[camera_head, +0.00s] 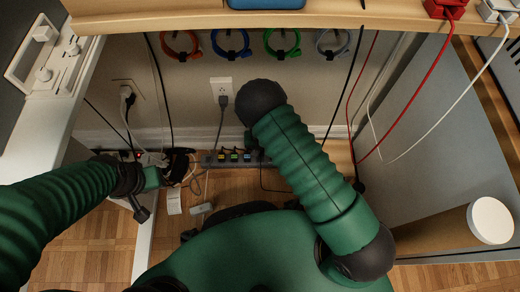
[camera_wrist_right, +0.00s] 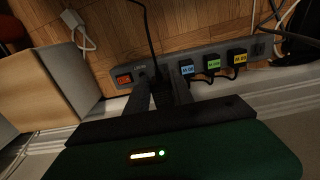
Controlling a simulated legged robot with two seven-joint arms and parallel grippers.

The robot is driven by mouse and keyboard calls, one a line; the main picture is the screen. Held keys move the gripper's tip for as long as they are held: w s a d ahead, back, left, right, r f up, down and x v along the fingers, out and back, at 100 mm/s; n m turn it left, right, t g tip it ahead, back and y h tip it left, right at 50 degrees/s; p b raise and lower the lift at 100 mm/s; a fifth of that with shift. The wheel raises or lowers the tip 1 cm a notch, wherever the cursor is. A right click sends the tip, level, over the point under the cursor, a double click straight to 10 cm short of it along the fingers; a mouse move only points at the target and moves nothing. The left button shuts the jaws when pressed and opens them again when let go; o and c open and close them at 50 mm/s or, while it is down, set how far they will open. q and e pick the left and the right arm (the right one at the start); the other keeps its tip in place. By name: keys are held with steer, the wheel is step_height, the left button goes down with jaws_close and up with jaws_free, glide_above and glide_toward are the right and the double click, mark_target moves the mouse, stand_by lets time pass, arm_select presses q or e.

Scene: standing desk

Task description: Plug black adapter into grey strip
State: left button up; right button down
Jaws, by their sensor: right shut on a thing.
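The grey strip (camera_wrist_right: 212,62) runs along the wall base, with a red switch (camera_wrist_right: 124,79) at one end and plugs labelled blue, green and yellow. It also shows in the head view (camera_head: 210,161), partly covered by my right arm. My right gripper (camera_wrist_right: 162,92) is shut on the black adapter (camera_wrist_right: 161,98), whose black cord runs upward in the wrist view. The adapter is at the strip, between the switch and the blue-labelled plug. Its prongs are hidden, so I cannot tell whether it is seated. My left gripper (camera_head: 177,167) is by the strip's left end, its jaws unclear.
A wall outlet (camera_head: 222,87) with a grey plug is above the strip. Coloured cable loops hang under the desk edge (camera_head: 330,18). Red and white cables hang at the right. A white plug (camera_wrist_right: 86,43) lies on the wood floor beside a box (camera_wrist_right: 60,70).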

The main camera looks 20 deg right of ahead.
steer(key=shift+r, duration=0.25)
step_height(320, 180, down, 6)
steer(key=b, duration=0.3)
steer(key=shift+f+b, duration=0.1)
steer(key=shift+b, duration=0.2)
steer(key=shift+p, duration=0.65)
stand_by(0.9)
steer(key=shift+f+b, duration=0.85)
steer(key=shift+f, duration=0.35)
steer(key=c, duration=1)
jaws_free()
steer(key=shift+r, duration=0.1)
